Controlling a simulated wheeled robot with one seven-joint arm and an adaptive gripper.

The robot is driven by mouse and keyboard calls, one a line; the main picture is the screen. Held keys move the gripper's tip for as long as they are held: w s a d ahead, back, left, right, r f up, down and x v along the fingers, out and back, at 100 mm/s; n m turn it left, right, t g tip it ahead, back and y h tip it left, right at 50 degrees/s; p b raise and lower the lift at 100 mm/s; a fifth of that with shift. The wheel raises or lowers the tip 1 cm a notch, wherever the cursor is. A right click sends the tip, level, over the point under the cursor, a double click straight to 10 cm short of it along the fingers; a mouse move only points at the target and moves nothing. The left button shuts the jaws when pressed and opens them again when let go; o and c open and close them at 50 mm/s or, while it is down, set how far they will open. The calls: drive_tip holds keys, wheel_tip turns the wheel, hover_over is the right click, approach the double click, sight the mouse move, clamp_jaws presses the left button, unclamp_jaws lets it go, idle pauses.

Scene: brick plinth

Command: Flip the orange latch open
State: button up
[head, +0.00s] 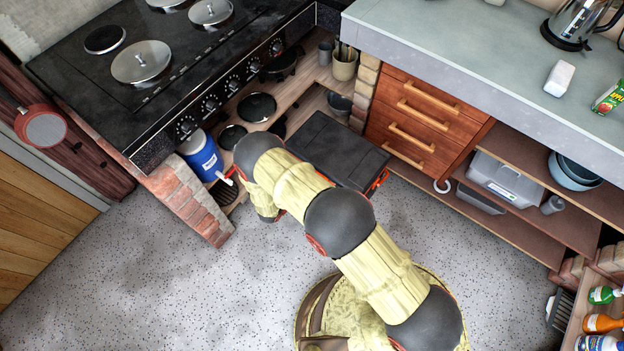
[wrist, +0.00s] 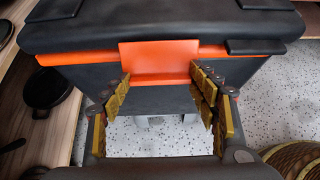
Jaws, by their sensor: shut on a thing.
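A black box with an orange band under its lid shows in the wrist view (wrist: 75,35) and stands by the brick plinth in the head view (head: 325,145). The orange latch (wrist: 158,58) is a wide flap on the middle of the box front, just under the lid, with its lower edge hanging down. My gripper (wrist: 161,84) has its two yellow-padded fingers at the left and right edges of the latch's lower part, shut on it. In the head view my arm hides the gripper and the latch; only a bit of orange trim shows at the box's right end.
A blue container (head: 202,157) with a red tap stands left of my arm. Black pans (head: 257,107) lie on the shelf under the stove (head: 170,60). Wooden drawers (head: 415,115) are right of the box. The speckled floor (head: 150,270) is clear at the front left.

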drive_tip(key=shift+s+r+g+y+p, duration=0.1)
drive_tip(key=shift+r+g+y+p, duration=0.75)
drive_tip(key=shift+g+y+p, duration=0.45)
drive_tip(key=shift+r+g+y+p, duration=0.8)
drive_tip(key=shift+g+y+p, duration=0.2)
drive_tip(key=shift+g+p, duration=0.55)
drive_tip(key=o, duration=1.2)
drive_tip(key=shift+c, duration=0.2)
drive_tip(key=v, duration=1.2)
